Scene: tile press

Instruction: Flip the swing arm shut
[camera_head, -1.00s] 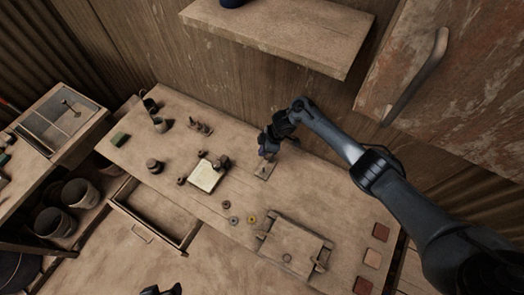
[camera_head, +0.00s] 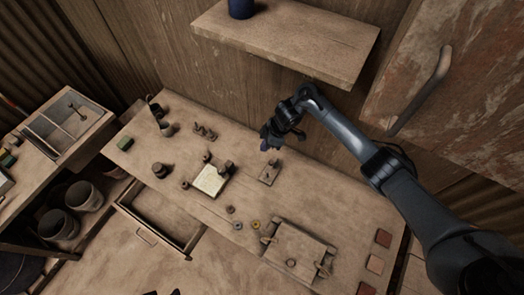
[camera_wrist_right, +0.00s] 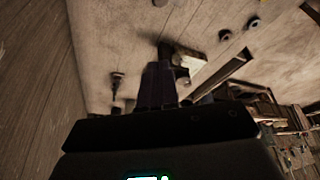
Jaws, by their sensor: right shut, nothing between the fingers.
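A small flat plate (camera_head: 269,173) with a little dark fitting on top lies on the bench near the wall. I cannot tell whether this fitting is the swing arm, or how it is set. My right gripper (camera_head: 265,146) is shut and empty, just behind and above the plate, apart from it. In the right wrist view its dark fingers (camera_wrist_right: 160,85) are together. A pale square tile (camera_head: 210,179) with dark blocks at its edges lies left of the plate. A wooden board (camera_head: 300,250) with side fittings lies at the front right. Only a dark tip of my left gripper (camera_head: 174,292) shows at the bottom edge.
Small rings (camera_head: 240,226) lie in front of the plate. Pegs and cups (camera_head: 162,128) stand at the back left. An open drawer (camera_head: 150,238) is at the front left. A shelf (camera_head: 290,45) overhangs the bench behind my right arm. Coloured tiles (camera_head: 375,264) lie at right.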

